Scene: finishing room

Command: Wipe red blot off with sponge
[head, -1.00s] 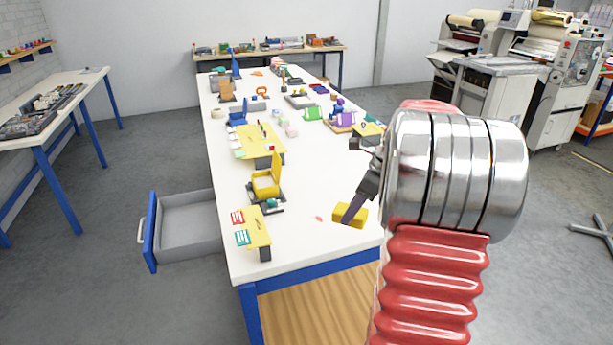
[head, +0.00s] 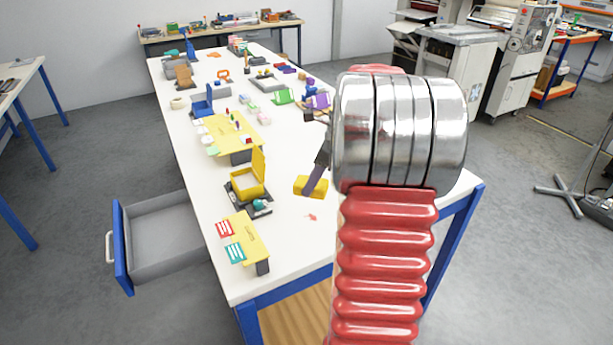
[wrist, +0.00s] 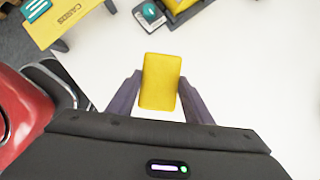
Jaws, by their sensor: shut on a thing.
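The sponge (head: 315,187) is a yellow block near the right side of the white worktable. My gripper (head: 308,190) is shut on it from above, with dark fingers on either side. In the wrist view the sponge (wrist: 161,82) sits between the two fingers of my gripper (wrist: 160,84). I cannot tell whether it touches the tabletop. The red blot (head: 311,217) is a small mark on the bare tabletop, just on the near side of the sponge in the head view and apart from it. The blot does not show in the wrist view.
A yellow box with a raised lid (head: 246,184) and a yellow stand with cards (head: 247,238) are left of the sponge. An open drawer (head: 160,230) juts out at the table's left. The tabletop around the blot is clear.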

